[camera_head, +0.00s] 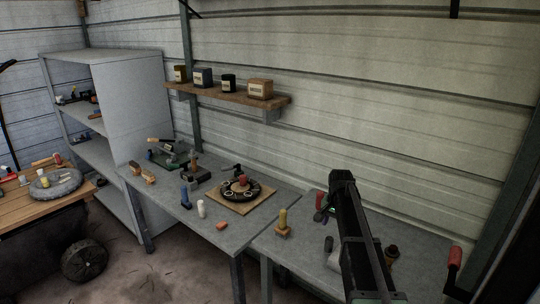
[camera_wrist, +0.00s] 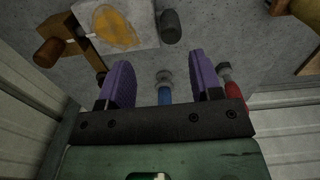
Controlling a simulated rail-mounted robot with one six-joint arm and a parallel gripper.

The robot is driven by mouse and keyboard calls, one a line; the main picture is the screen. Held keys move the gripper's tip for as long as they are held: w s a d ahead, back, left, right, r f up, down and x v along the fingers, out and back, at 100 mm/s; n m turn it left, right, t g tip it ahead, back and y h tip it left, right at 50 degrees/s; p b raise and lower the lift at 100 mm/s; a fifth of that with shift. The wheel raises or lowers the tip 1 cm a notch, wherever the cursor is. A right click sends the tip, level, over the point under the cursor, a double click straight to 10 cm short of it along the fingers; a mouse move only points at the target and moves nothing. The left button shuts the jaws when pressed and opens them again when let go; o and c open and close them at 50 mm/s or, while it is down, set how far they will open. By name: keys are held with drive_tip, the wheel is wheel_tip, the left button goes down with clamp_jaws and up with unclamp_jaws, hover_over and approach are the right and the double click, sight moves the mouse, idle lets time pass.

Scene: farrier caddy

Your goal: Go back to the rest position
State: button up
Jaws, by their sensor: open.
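My gripper (camera_wrist: 160,72) is open, with two purple fingers apart. In the wrist view, a blue-handled tool (camera_wrist: 164,94) lies in line with the gap between the fingers, and a red-handled tool (camera_wrist: 233,88) is just right of the right finger. Whether the blue tool lies between the fingers or beyond them I cannot tell. In the head view my black arm stands over the right part of the bench, and I cannot clearly make out the gripper there.
A round black caddy (camera_head: 254,191) sits on a board on the grey bench (camera_head: 160,206). A wall shelf (camera_head: 220,95) holds several small containers. A yellow-topped piece (camera_head: 283,219) stands left of my arm. The wrist view shows a grey cylinder (camera_wrist: 171,25) and a yellow-stained pale block (camera_wrist: 115,26).

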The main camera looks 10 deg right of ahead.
drive_tip(key=s+a+n, duration=0.4)
drive_tip(key=s+a, duration=0.3)
drive_tip(key=s, duration=0.6)
drive_tip(key=s+a+n, duration=0.4)
drive_tip(key=s+a, duration=0.3)
drive_tip(key=s, duration=0.7)
drive_tip(key=shift+a, duration=0.1)
